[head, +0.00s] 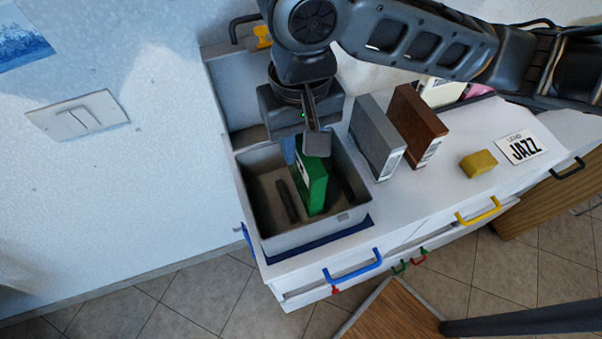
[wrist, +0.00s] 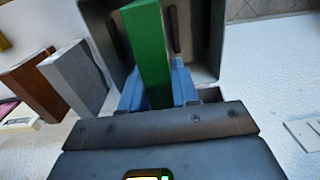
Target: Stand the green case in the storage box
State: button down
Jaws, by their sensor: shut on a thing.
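The green case (head: 311,184) is upright inside the grey storage box (head: 247,207), in its right half in the head view. In the wrist view the green case (wrist: 150,50) stretches away from my gripper, with the storage box (wrist: 207,78) around its far end. My gripper (head: 303,147) is over the box, pointing down, shut on the top of the green case. Its blue fingers (wrist: 158,88) show on both sides of the case in the wrist view. I cannot tell whether the case touches the box floor.
Dark strips (head: 287,201) lie on the box floor. A grey case (head: 374,138) and a brown case (head: 417,128) stand right of the box. A yellow block (head: 478,163) and a JAZZ card (head: 522,147) lie farther right. A wall with a switch (head: 78,116) is at left.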

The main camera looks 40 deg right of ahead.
notch_tip(320, 180, down, 7)
jog(key=shift+b, duration=0.55)
jog(key=c, duration=0.8)
grip_release()
jog(key=shift+f, duration=0.1)
jog(key=shift+c, duration=0.2)
notch_tip(320, 180, up, 12)
jog(key=shift+r+p, duration=0.15)
jog(key=shift+p, duration=1.1)
